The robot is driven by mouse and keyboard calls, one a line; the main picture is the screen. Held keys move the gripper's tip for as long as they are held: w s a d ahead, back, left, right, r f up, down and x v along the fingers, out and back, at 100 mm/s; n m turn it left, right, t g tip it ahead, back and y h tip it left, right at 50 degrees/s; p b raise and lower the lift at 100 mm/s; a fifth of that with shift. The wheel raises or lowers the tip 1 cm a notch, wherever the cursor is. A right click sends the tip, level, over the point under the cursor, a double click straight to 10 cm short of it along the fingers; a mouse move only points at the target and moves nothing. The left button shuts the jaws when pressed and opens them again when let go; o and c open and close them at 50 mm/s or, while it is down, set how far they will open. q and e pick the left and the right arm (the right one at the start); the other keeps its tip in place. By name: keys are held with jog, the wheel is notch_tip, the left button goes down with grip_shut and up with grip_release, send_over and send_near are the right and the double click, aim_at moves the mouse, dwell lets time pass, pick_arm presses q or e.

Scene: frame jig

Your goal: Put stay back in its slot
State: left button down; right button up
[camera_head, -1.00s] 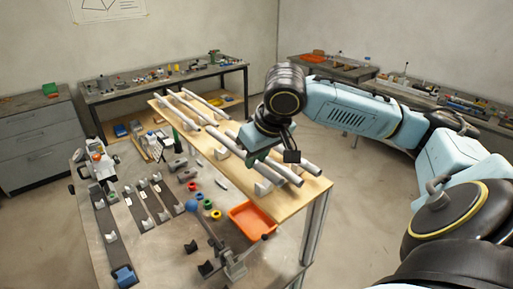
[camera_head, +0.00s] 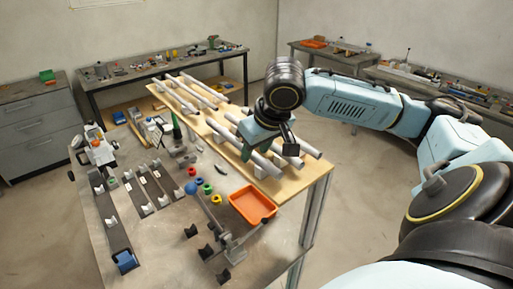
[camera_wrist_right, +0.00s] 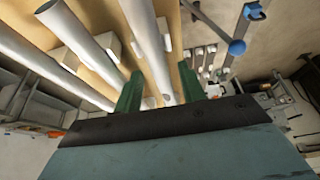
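Several pale tubes lie side by side on a wooden rack board on the bench; I cannot tell which of them is the stay. One tube (camera_wrist_right: 148,42) runs between the two green fingers of my right gripper (camera_wrist_right: 160,88) in the right wrist view. The fingers stand apart, with gaps beside the tube, so the gripper is open. In the head view my right gripper (camera_head: 250,152) is over the near group of tubes (camera_head: 262,163), its fingers partly hidden by the wrist. The slot cannot be made out for certain. My left gripper is not in view.
White holder blocks stand along the wooden board (camera_head: 290,182). An orange tray (camera_head: 252,204), coloured rings and a blue-knobbed lever clamp (camera_head: 191,188) are close by on the bench. Dark strips with white saddles (camera_head: 117,226) lie at left. Open floor is right of the bench.

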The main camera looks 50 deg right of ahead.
jog(key=shift+o, duration=0.3)
jog(key=v, duration=1.3)
jog(key=shift+r+p, duration=0.2)
jog(key=shift+p, duration=0.2)
jog(key=shift+a+f, duration=0.1)
jog(key=shift+f, duration=0.05)
